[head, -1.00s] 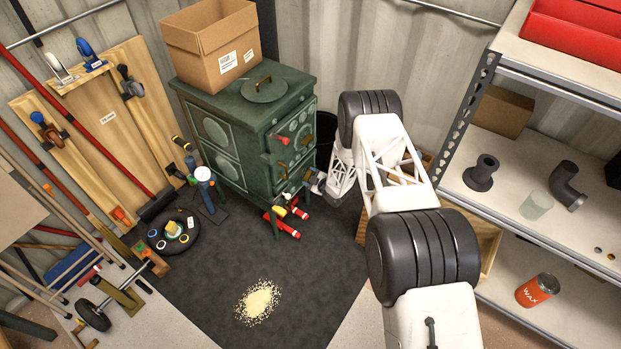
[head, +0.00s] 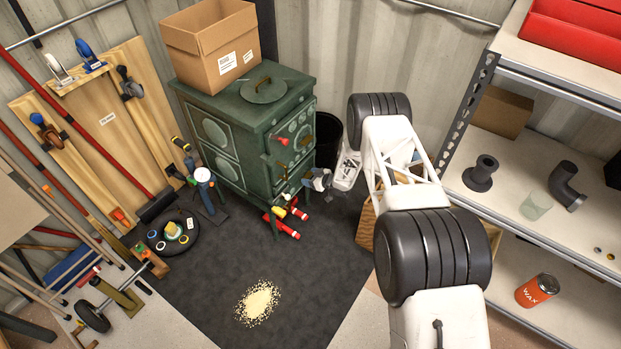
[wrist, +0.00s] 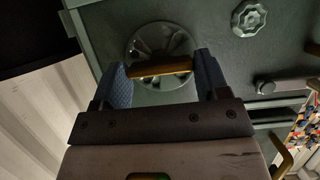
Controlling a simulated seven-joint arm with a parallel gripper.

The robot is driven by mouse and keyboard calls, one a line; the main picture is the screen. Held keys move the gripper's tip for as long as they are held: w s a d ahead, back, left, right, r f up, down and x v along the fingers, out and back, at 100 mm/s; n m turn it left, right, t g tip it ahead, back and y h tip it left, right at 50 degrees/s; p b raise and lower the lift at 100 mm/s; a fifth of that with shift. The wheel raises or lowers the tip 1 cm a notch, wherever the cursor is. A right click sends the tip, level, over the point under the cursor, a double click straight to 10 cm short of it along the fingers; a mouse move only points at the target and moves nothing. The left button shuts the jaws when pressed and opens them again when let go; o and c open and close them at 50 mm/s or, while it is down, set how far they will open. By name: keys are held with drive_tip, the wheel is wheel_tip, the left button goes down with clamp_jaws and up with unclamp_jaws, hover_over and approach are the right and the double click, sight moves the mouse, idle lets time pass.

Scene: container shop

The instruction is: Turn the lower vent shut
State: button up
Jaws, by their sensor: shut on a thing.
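The green stove (head: 222,150) stands against the wall with its door side facing my arm. My gripper (head: 306,182) is at the low part of this front in the head view, where it hides the spot it touches. In the wrist view, a round dark vent disc (wrist: 165,42) with slots is on the green face. A brass-coloured bar (wrist: 160,68) crosses it. The two blue fingers of my gripper (wrist: 160,76) are shut on this bar, one at each end. How far the slots are open is too dark to tell.
A scalloped grey knob (wrist: 249,18) is on the face beside the vent. Red-ended tools (head: 283,228) lie on the dark mat under the stove. A black bin (head: 327,140) stands behind my gripper. A metal shelf (head: 530,150) is at the right.

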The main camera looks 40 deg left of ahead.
idle(0.3)
drive_tip(key=o, duration=0.9)
drive_tip(key=shift+o, duration=0.2)
drive_tip(key=shift+d, duration=0.1)
drive_tip(key=v, duration=0.7)
drive_tip(key=shift+d, duration=0.3)
drive_tip(key=shift+r, duration=0.15)
